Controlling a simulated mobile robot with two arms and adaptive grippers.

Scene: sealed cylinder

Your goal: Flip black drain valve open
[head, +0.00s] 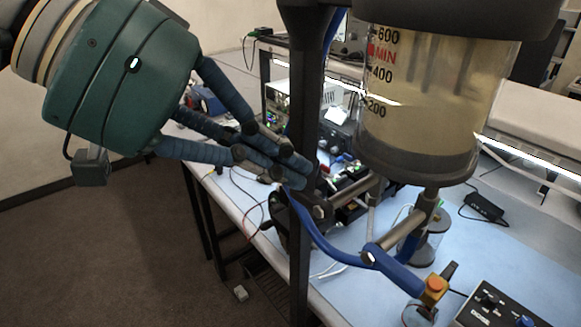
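The clear cylinder (430,110), marked with a scale, holds cloudy yellowish liquid and hangs upright at the upper right. Metal pipes (425,212) run beneath it. A black part (285,222), which looks like a valve handle, sits at the left end of the pipework, partly behind the dark post; its exact shape and setting are unclear. My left gripper (298,172), with a green palm and dark fingers, reaches in from the upper left. Its fingertips are drawn together at the post, just above the black part. I cannot tell whether they touch it. My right gripper is not in view.
The upright dark post (300,270) stands at the table's front left. A blue lever (392,268) and an orange-yellow block (434,288) are below the pipes. A black control box (500,308) lies at the lower right. Open floor (120,250) lies left of the table.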

